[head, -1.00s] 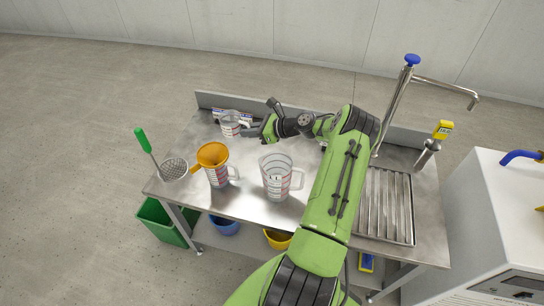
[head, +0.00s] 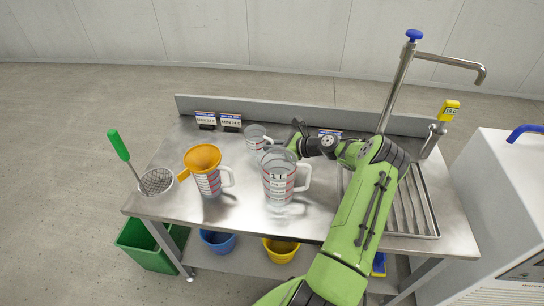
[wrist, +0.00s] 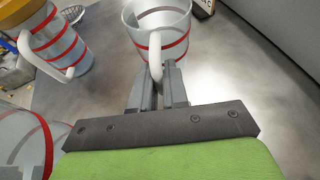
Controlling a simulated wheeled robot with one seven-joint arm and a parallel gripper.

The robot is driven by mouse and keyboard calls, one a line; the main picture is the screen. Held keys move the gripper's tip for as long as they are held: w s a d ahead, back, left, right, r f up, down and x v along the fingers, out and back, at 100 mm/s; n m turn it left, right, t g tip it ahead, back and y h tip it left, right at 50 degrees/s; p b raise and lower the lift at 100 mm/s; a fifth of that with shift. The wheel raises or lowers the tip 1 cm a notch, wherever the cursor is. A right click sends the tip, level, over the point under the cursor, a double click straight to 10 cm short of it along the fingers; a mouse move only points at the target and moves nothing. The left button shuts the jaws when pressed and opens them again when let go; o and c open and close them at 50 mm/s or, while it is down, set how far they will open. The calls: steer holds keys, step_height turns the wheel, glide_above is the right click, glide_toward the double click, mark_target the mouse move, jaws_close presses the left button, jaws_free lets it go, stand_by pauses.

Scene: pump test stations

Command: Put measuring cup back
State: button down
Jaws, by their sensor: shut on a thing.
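A small clear measuring cup (head: 255,137) with red markings is near the back of the steel table. My gripper (head: 280,143) is to its right and is shut on its handle. In the wrist view the cup (wrist: 162,28) is beyond the fingers, with its white handle between the fingertips (wrist: 158,78). The cup looks roughly upright. I cannot tell whether its base touches the table.
A large clear jug (head: 278,180) stands just in front of my gripper. A jug (head: 208,184) with an orange funnel (head: 202,157) and a green-handled strainer (head: 157,181) are to the left. Two small signs (head: 231,122) stand behind left. A drain tray and tap (head: 396,85) are right.

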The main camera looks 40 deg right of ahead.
step_height(320, 180, down, 3)
steer(key=shift+b, duration=0.35)
steer(key=shift+r, duration=0.1)
steer(key=c, duration=1.6)
jaws_free()
steer(key=shift+f, duration=0.2)
steer(key=o, duration=0.5)
steer(key=shift+s+d+r, duration=0.1)
steer(key=shift+s+r, duration=0.05)
steer(key=shift+r, duration=0.2)
steer(key=p+v, duration=0.3)
steer(key=v, duration=0.8)
steer(key=shift+s+d, duration=0.1)
steer(key=shift+s, duration=0.2)
